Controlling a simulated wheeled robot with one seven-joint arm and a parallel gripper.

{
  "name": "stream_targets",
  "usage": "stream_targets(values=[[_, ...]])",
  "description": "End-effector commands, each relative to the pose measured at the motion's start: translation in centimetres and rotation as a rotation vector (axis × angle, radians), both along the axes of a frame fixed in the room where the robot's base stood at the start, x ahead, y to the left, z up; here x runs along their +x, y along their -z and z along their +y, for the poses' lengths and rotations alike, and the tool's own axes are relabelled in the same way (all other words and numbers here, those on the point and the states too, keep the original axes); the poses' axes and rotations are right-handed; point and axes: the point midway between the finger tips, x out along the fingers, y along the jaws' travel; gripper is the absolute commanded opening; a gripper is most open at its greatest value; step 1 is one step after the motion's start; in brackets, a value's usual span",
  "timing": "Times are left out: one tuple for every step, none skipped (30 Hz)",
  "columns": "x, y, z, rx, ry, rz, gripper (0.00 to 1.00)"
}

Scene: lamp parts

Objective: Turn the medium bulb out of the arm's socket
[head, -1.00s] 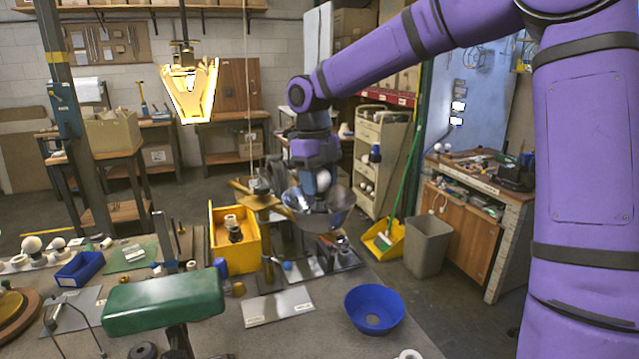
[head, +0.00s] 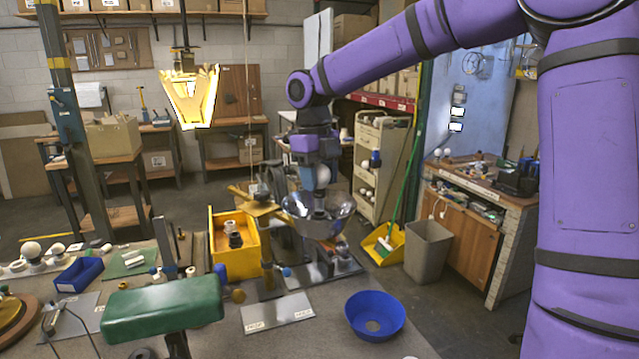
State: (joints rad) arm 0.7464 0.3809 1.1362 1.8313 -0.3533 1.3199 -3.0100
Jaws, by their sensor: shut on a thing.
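My gripper (head: 319,172) hangs pointing down at the end of my purple arm, over the bench. It is shut on the white medium bulb (head: 323,177), whose round glass shows between the fingers. The bulb sits in or just above the mouth of a shiny metal bowl-shaped shade (head: 318,222), which opens upward. The socket is hidden inside the shade, so I cannot tell how far the bulb is seated. A yellow-brown lamp arm (head: 252,205) runs beside the shade on its left.
A yellow bin (head: 236,262) stands left of the shade. A blue bowl (head: 388,327) and a labelled metal plate (head: 278,312) lie in front. A green padded block (head: 162,308) is at the front left. The bench around the blue bowl is clear.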

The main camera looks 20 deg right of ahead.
Motion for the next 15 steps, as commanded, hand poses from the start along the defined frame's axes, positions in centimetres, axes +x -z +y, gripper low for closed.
stream_targets(values=[[0.0, -0.3, -0.1, 0.000, 0.002, -0.001, 0.30], [0.0, -0.5, -0.1, 0.000, 0.002, 0.000, 0.30], [0.0, -0.7, -0.1, 0.000, 0.002, 0.000, 0.30], [0.0, -0.9, 0.0, 0.000, 0.001, -0.001, 0.30], [0.0, -1.1, 0.0, 0.000, 0.001, -0.001, 0.30], [0.0, -1.2, 0.0, 0.000, 0.001, -0.001, 0.30], [0.0, -1.3, 0.0, 0.000, 0.001, 0.000, 0.30], [0.0, -1.4, 0.0, 0.000, 0.001, 0.000, 0.30], [0.0, -1.4, 0.0, -0.001, 0.001, 0.001, 0.30], [0.0, -1.4, 0.0, 0.000, 0.000, 0.001, 0.30], [0.0, -1.4, 0.0, 0.000, 0.000, 0.001, 0.30], [0.0, -1.4, 0.0, 0.000, 0.000, 0.001, 0.30], [0.0, -1.4, 0.0, 0.000, 0.000, 0.001, 0.30], [0.0, -1.4, 0.0, 0.000, 0.000, 0.001, 0.30], [0.0, -1.4, 0.0, 0.000, 0.000, 0.001, 0.30]])
